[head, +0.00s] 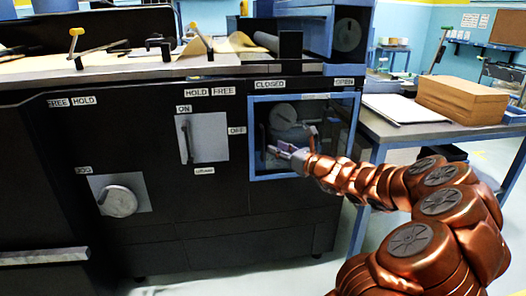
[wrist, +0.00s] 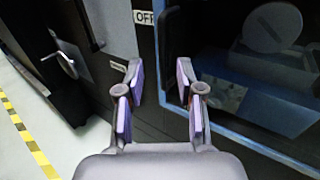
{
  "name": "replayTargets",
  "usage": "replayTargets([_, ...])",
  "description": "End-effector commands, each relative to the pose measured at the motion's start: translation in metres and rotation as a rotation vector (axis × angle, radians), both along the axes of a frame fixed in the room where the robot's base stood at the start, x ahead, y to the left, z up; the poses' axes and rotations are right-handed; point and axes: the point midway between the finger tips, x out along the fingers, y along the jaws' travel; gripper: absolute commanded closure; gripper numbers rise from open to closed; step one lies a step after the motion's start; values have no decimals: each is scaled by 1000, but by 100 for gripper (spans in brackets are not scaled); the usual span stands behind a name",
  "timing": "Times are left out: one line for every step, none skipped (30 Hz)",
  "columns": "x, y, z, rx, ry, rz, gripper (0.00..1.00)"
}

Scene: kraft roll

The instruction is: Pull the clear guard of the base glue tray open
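The clear guard (head: 303,97) is a see-through panel in a blue frame on the front of the dark machine. A CLOSED label sits above its left end and an OPEN label above its right end. A grey round part and pale blocks show behind it. The guard's blue frame (wrist: 262,148) also fills the right of the wrist view. My gripper (head: 281,149) is in front of the guard's lower left part. I cannot tell whether a finger touches the frame.
Left of the guard is a lever plate (head: 209,140) marked ON and OFF, and lower left a round knob (head: 118,201). A table (head: 388,132) with a brown stack (head: 462,98) stands at the right. Floor is open in front of the machine.

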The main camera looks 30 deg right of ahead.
Motion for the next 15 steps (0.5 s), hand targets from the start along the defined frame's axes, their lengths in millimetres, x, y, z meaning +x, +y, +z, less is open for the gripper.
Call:
replayTargets([1, -3, -3, 6, 0, -7, 63])
replayTargets([2, -4, -3, 8, 1, -9, 63])
replayTargets([5, -4, -2, 8, 1, -10, 63])
replayTargets([7, -3, -2, 8, 1, -9, 63])
replayTargets([10, -2, -2, 6, 1, -8, 63])
replayTargets([14, -1, -2, 5, 1, -7, 63])
replayTargets([17, 0, -2, 5, 0, -8, 63])
replayTargets([21, 0, -2, 4, 0, -8, 63])
replayTargets([26, 2, -2, 3, -1, -6, 63])
replayTargets([30, 3, -2, 4, -1, -7, 63])
replayTargets([34, 4, -3, 4, 0, -6, 63])
replayTargets([40, 5, -3, 4, 1, -5, 63])
replayTargets([44, 6, -3, 4, 1, -5, 63])
replayTargets([47, 7, -3, 4, 1, -4, 63])
replayTargets([52, 9, -2, 4, 0, -4, 63])
